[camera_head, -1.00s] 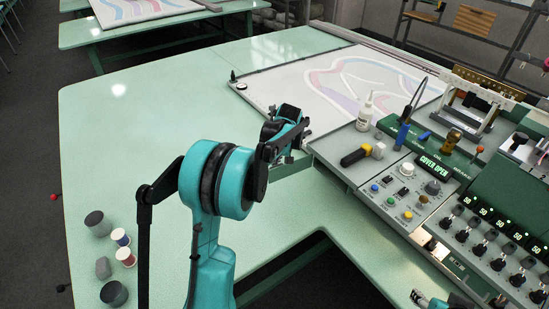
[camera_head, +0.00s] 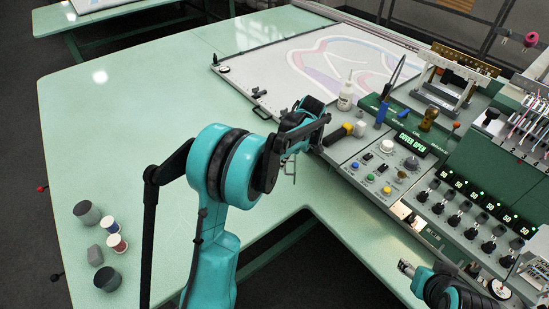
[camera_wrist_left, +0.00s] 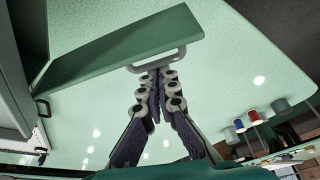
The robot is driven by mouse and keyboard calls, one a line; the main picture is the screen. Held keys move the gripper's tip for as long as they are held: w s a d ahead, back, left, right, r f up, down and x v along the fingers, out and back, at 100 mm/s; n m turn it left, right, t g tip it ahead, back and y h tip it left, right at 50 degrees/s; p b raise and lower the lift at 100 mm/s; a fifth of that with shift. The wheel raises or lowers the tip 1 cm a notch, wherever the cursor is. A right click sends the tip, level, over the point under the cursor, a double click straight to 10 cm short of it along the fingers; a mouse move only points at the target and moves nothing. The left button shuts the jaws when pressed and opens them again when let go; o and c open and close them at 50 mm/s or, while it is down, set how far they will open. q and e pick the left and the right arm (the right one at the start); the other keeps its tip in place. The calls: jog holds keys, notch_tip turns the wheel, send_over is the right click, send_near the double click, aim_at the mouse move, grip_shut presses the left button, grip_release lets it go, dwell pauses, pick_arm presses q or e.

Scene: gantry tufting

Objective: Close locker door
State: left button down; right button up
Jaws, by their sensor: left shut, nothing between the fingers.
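In the left wrist view a flat green panel (camera_wrist_left: 120,45) with a pale grey bar handle (camera_wrist_left: 157,62) stands out from a grey cabinet side; it looks like the open locker door. My left gripper (camera_wrist_left: 156,76) is shut and empty, its fingertips right at the handle; I cannot tell if they touch. In the head view my left gripper (camera_head: 312,135) is beside the front left corner of the grey machine, and my arm hides most of the door there. My right gripper (camera_head: 405,268) shows at the bottom right, its jaws unclear.
The control panel (camera_head: 375,185) reads "COVER OPEN". A white bottle (camera_head: 346,95), a yellow-black tool (camera_head: 337,135) and a blue-handled tool (camera_head: 381,113) are on the machine. Several spools and pots, including a grey pot (camera_head: 87,212), stand on the green table (camera_head: 130,130), otherwise clear at left.

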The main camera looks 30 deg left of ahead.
pick_arm(q)
jog(key=w+d+p, duration=0.1)
jog(key=w+d, duration=0.3)
jog(key=d, duration=0.5)
jog(key=shift+w+d, duration=0.2)
jog(key=shift+d, duration=0.05)
dwell(0.4)
